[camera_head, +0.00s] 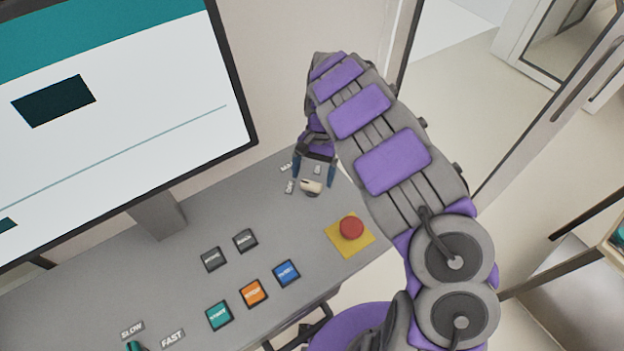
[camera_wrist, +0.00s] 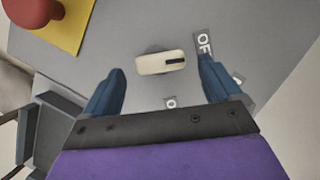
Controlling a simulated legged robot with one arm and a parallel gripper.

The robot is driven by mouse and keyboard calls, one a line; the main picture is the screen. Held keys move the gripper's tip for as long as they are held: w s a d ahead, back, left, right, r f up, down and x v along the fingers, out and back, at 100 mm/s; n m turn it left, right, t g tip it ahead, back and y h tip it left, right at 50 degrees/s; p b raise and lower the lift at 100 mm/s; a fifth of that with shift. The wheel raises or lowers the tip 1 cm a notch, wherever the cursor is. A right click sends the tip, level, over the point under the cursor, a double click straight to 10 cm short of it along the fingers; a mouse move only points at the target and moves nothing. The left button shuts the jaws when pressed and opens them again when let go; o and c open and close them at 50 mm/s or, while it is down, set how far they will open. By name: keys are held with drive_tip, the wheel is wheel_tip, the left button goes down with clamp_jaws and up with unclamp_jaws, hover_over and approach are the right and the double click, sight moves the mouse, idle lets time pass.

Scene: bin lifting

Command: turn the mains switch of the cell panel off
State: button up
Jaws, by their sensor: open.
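The mains switch is a cream, bar-shaped knob (camera_head: 311,187) on the grey panel (camera_head: 200,225). In the wrist view the knob (camera_wrist: 150,64) lies nearly crosswise, with a dark mark at its right end. A label reading "OF" (camera_wrist: 204,43) is partly hidden behind the right finger. Another label starting with "O" (camera_wrist: 170,102) shows below the knob, cut off by my gripper's body. My gripper (camera_head: 313,181) is open above the switch. In the wrist view its blue fingers (camera_wrist: 161,72) stand on either side of the knob, with gaps between.
A red mushroom button (camera_head: 351,228) on a yellow plate (camera_head: 336,238) sits near the switch. Green (camera_head: 219,316), orange (camera_head: 253,292) and blue (camera_head: 286,272) buttons and two dark ones line the panel. A large monitor (camera_head: 130,100) stands at the left.

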sight(311, 187)
drive_tip(key=shift+a+x, duration=0.25)
drive_tip(key=shift+x, duration=0.75)
drive_tip(key=shift+s+f, duration=0.1)
drive_tip(key=shift+f, duration=0.15)
drive_tip(key=shift+d, duration=0.1)
drive_tip(key=shift+d, duration=0.1)
drive_tip(key=shift+c, duration=0.2)
